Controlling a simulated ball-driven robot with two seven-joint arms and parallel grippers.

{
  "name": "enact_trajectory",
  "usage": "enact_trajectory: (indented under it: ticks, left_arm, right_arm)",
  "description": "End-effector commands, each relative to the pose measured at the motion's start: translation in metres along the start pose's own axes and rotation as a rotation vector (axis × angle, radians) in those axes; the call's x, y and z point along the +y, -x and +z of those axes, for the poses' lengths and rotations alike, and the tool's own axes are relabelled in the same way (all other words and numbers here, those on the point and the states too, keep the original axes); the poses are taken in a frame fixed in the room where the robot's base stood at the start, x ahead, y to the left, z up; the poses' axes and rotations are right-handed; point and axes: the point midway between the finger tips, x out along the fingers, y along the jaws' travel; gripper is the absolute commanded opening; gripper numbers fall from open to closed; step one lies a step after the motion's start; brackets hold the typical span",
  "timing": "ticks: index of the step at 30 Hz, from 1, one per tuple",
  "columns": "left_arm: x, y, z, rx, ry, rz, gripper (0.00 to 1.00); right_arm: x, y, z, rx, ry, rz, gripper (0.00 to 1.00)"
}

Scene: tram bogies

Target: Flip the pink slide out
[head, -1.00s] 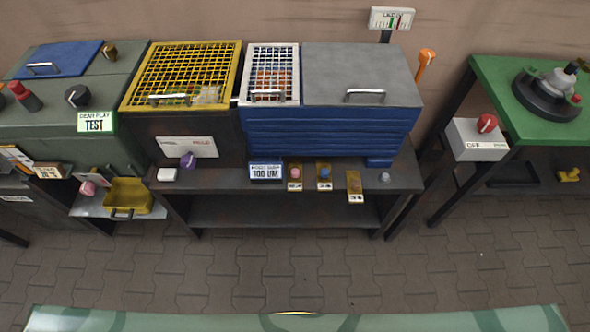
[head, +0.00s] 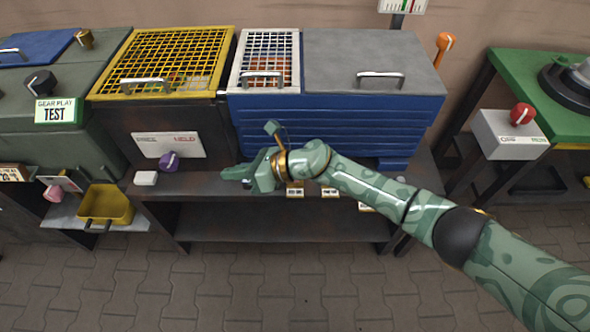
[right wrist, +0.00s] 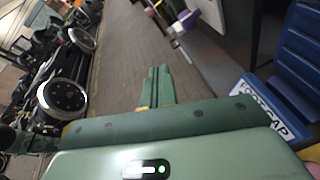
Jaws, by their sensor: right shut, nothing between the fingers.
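Small slides on yellow plates stood along the front edge of the bench in the earlier head view, one with a pink knob. In the head view now my right gripper and forearm cover that pink slide's knob; only a small label plate (head: 295,189) shows below my wrist. My right gripper (head: 229,175) is shut and empty, pointing left over the bench front, left of that plate. In the right wrist view its fingers (right wrist: 158,86) lie together over the floor. A pink and yellow bit (right wrist: 312,153) shows at that view's right edge. My left gripper is not in view.
A purple knob (head: 169,161) and white button (head: 145,178) sit left of my gripper. A second pink knob (head: 53,193) is at far left near a yellow tray (head: 106,204). Blue bin (head: 337,125) stands behind my forearm. The lower shelf (head: 280,228) is bare.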

Motion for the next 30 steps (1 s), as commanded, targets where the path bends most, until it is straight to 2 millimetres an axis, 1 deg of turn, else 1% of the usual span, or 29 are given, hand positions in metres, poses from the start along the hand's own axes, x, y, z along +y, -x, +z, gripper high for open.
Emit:
enact_trajectory:
  ticks: [1, 2, 3, 5, 6, 8, 9, 12, 15, 19, 23, 30]
  left_arm:
    - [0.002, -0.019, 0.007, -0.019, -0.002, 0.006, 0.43]
    - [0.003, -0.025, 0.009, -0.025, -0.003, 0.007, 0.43]
    - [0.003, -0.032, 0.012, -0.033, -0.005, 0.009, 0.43]
    - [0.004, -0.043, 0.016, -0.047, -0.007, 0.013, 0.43]
    - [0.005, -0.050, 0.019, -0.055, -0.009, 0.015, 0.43]
    - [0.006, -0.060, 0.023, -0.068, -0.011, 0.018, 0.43]
    - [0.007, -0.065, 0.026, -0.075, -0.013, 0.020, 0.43]
    - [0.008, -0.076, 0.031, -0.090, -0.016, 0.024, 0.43]
    - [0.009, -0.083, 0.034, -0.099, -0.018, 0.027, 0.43]
    - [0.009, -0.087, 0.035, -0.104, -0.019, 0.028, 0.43]
    - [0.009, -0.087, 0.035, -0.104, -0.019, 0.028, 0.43]
    - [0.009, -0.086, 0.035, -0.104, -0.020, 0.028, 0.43]
  right_arm:
    - [0.000, -0.009, -0.007, 0.100, 0.230, 0.057, 0.00]
    - [0.002, -0.011, -0.009, 0.167, 0.379, 0.092, 0.00]
    - [0.002, -0.011, -0.015, 0.262, 0.572, 0.139, 0.00]
    - [-0.005, -0.005, -0.026, 0.411, 0.851, 0.210, 0.00]
    - [-0.014, 0.001, -0.033, 0.514, 1.023, 0.255, 0.00]
    - [-0.032, 0.015, -0.043, 0.671, 1.254, 0.323, 0.00]
    - [-0.045, 0.026, -0.047, 0.775, 1.389, 0.366, 0.00]
    - [-0.079, 0.056, -0.049, 1.012, 1.645, 0.463, 0.00]
    - [-0.104, 0.081, -0.044, 1.199, 1.805, 0.539, 0.00]
    - [-0.121, 0.102, -0.035, 1.339, 1.902, 0.595, 0.00]
    - [-0.125, 0.108, -0.031, 1.380, 1.925, 0.610, 0.00]
    - [-0.125, 0.107, -0.031, 1.376, 1.924, 0.608, 0.00]
